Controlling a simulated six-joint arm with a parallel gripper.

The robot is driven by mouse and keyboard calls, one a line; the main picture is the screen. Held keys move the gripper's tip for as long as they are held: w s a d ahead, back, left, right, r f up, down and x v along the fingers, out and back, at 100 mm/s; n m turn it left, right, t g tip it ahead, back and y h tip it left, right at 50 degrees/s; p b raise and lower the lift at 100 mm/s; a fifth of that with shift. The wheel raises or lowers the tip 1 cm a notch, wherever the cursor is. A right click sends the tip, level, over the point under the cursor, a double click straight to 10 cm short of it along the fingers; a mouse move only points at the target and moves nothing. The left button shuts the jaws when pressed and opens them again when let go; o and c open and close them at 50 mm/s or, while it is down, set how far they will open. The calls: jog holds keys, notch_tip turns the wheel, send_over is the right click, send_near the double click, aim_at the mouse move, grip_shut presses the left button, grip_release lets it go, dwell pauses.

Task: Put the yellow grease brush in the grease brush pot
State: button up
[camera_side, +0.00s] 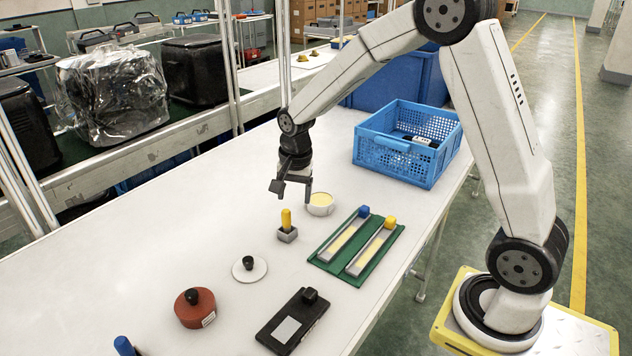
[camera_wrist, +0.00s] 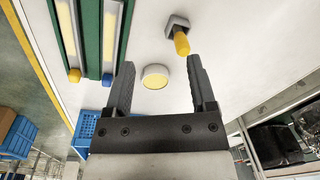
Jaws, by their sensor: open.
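The yellow grease brush (camera_side: 286,217) stands upright, its yellow handle up, in a small grey square holder (camera_side: 288,235) on the white table. In the wrist view the brush (camera_wrist: 181,43) lies just past the tip of the right finger. A round white pot (camera_side: 320,209) with pale yellow content, seemingly the grease brush pot, stands behind and right of the brush. In the wrist view the pot (camera_wrist: 155,82) shows between the fingers. My gripper (camera_side: 291,193) is open and empty, above the table close to the brush and pot, with its fingers pointing down.
A green mat (camera_side: 327,261) with two long bars, blue-ended and yellow-ended, lies right of the brush. A blue crate (camera_side: 390,165) stands behind. A white disc (camera_side: 250,270), red round lidded thing (camera_side: 195,309) and black plate (camera_side: 270,332) are in front. The table's left side is clear.

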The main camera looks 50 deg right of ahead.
jog(key=s+a+n, duration=0.2)
jog(key=s+n, duration=0.4)
jog(key=s, duration=0.2)
jog(key=s+a+n+t, duration=0.1)
jog(key=s+a+n, duration=0.2)
jog(key=s+n, duration=0.3)
jog(key=shift+s+f+n+t, duration=0.3)
jog(key=shift+s+f+n, duration=0.1)
jog(key=shift+s, duration=0.7)
